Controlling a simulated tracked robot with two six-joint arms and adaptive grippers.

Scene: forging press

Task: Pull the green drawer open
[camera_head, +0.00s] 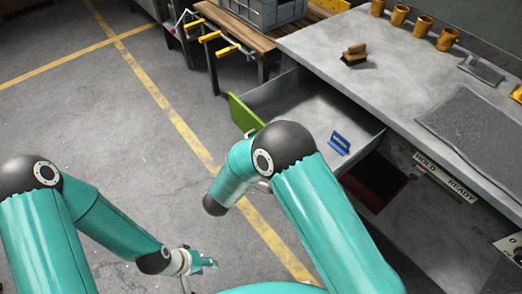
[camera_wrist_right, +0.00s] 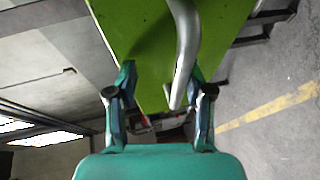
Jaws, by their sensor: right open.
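The green drawer stands pulled out from under the grey workbench, its green front (camera_head: 244,114) to the left and its grey inside (camera_head: 300,100) in sight. In the right wrist view the green front (camera_wrist_right: 135,30) fills the top, with a curved metal handle (camera_wrist_right: 187,50) on it. My right gripper (camera_wrist_right: 160,95) is open, and the handle's lower end shows between its two fingers. I cannot tell whether they touch it.
On the workbench (camera_head: 390,70) are a brush (camera_head: 354,55), several brass cups (camera_head: 422,26) and a dark mesh mat (camera_head: 472,128). A dark red open compartment (camera_head: 375,182) lies below.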

